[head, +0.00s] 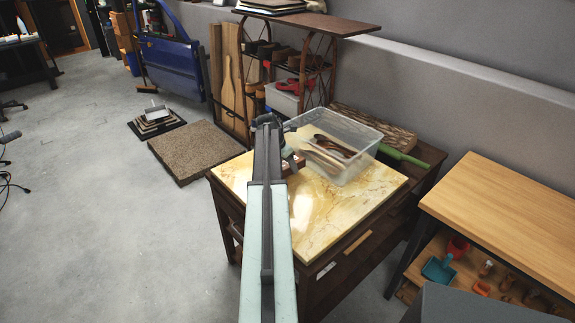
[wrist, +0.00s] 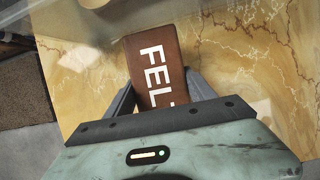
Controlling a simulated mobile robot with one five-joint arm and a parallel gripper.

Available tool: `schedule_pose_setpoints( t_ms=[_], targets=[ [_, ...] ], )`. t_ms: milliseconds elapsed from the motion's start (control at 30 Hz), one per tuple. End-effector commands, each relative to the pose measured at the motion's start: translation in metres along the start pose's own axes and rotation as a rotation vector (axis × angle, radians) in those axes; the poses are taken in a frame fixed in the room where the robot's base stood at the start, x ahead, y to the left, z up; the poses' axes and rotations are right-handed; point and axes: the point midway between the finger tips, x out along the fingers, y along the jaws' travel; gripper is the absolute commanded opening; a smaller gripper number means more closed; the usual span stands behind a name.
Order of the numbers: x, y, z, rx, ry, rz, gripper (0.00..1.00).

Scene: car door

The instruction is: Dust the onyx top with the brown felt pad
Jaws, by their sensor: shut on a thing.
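The onyx top (head: 330,222) is a cream-yellow slab with brown veins on a dark wooden table, below the middle of the head view. It also fills much of the wrist view (wrist: 255,45). The brown felt pad (wrist: 157,62), with white lettering, is between the fingers of my gripper (wrist: 160,84), which is shut on it. In the head view, my gripper (head: 288,163) and the pad are over the top's back left part, partly hidden by my arm. I cannot tell whether the pad touches the top.
A clear plastic bin (head: 333,145) with dark brown items stands on the back of the top, close right of my gripper. A wooden bench (head: 510,215) stands at right. The top's front part is clear.

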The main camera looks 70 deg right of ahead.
Motion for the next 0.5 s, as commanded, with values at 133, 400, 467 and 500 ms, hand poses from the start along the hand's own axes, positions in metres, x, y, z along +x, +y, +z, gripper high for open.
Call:
schedule_pose_setpoints(
  t_ms=[133, 400, 467, 500],
  targets=[
    [-0.022, 0.0, 0.009, 0.0, 0.0, 0.0, 0.31],
    [-0.021, 0.0, 0.009, 0.0, 0.0, 0.0, 0.31],
    [-0.022, 0.0, 0.009, 0.0, 0.0, 0.0, 0.31],
    [-0.023, 0.0, 0.009, 0.0, 0.0, 0.0, 0.31]
  ],
)
